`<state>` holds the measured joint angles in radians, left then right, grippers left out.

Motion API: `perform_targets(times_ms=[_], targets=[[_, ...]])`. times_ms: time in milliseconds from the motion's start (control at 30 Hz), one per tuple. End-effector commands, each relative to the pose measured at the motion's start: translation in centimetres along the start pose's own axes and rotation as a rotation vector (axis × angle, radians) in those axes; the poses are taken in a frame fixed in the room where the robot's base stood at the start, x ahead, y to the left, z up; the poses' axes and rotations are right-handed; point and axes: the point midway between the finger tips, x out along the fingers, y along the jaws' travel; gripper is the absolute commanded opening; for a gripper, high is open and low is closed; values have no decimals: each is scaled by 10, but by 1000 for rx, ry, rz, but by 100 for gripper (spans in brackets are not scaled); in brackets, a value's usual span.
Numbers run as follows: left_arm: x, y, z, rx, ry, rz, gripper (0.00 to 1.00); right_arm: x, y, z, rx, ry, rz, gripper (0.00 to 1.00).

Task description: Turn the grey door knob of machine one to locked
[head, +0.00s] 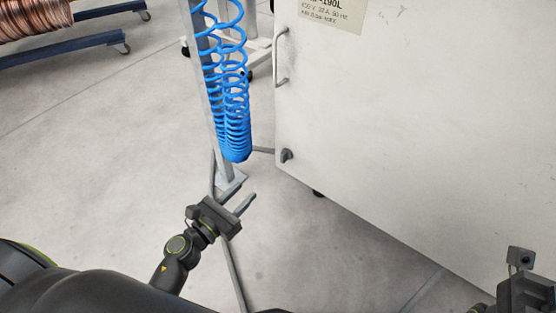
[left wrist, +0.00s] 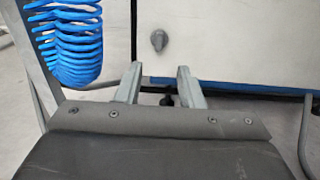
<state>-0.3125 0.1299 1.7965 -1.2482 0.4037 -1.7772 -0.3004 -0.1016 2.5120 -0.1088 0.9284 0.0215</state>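The grey door knob (head: 287,155) sits low on the left edge of the white machine door (head: 410,120), below the door handle. In the left wrist view the knob (left wrist: 159,40) is a small grey disc with a raised grip, above and between my fingers. My left gripper (head: 238,200) is to the lower left of the knob and apart from it. In the left wrist view the left gripper (left wrist: 160,84) has its two fingers spread with nothing between them. My right gripper (head: 520,285) is at the lower right corner, and its fingertips are not clear.
A blue coiled hose (head: 235,110) hangs beside a grey post (head: 205,95), left of the door and near my left gripper. A door handle (head: 281,57) sticks out above the knob. A copper coil (head: 30,18) lies at the far left. The floor at left is clear.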

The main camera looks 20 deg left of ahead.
Motion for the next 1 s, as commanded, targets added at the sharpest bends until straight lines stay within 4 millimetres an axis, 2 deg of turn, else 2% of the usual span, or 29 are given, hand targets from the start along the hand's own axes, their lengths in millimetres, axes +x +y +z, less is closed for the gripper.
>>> perform_targets(times_ms=[300,600,800,1000], targets=[[68,0,1,-3,-3,0,35,1,0,1,3,-4,-3,33],[127,0,0,-4,-2,0,35,-4,0,1,-4,-2,3,33],[150,0,0,-3,-1,0,35,-8,-1,1,-11,-1,8,33],[156,0,0,-4,0,1,35,-7,-1,2,-12,6,12,33]])
